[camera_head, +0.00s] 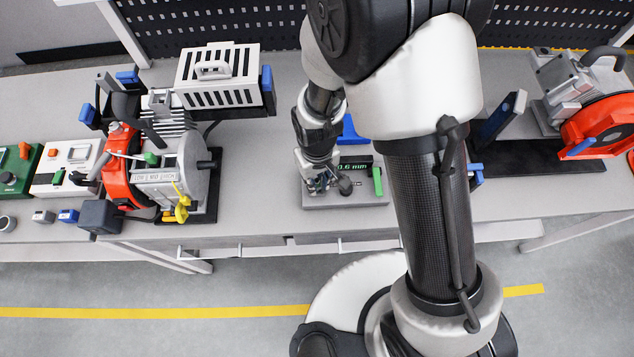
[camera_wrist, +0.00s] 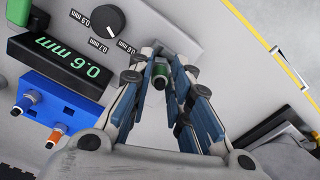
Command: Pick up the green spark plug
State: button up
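In the head view my gripper (camera_head: 320,180) points down over the left part of the device (camera_head: 345,201), and the plug cannot be made out there.
The device has a display (camera_wrist: 65,55) reading 0.6 mm, a black knob (camera_wrist: 94,20) and a green block (camera_head: 378,181). A red engine (camera_head: 120,165) stands left, another (camera_head: 598,127) right.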

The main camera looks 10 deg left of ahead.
grip_shut()
notch_tip(320, 180, up, 20)
jog(key=p, duration=0.5)
notch_tip(320, 180, up, 5)
jog(key=p, duration=0.4)
send_over(317, 179)
